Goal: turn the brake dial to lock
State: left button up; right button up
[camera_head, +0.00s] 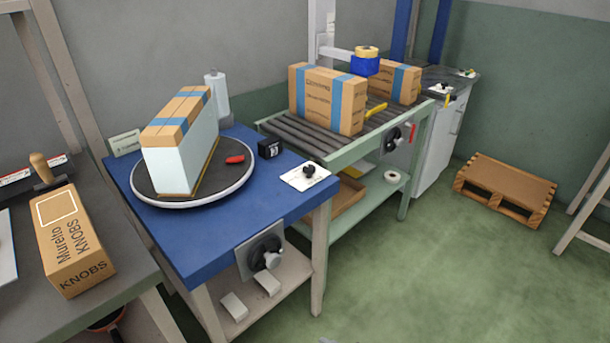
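Several dials are in view, and I cannot read which is labelled as the brake. A grey dial with a dark knob (266,258) sits on a square plate on the front side of the blue table (195,258). A small black knob (309,171) stands on a white plate on the table's right corner. Another dark dial (393,139) is on the side of the roller conveyor (345,150). A small knob (445,88) is on a white plate on the far cabinet. The dials' settings are too small to read. Neither of my grippers is in view.
A turntable (235,195) on the blue table carries a tall pale box with a cardboard top (180,150) and a red item (235,159). Taped cartons (325,98) stand on the conveyor. A KNOBS box (70,240) is at left.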

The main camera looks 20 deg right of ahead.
aim_at(308, 170)
jog(key=u, duration=0.05)
jog(key=k, duration=0.5)
jog(key=z, duration=0.95)
jog(key=i, duration=1.25)
jog(key=u, duration=0.9)
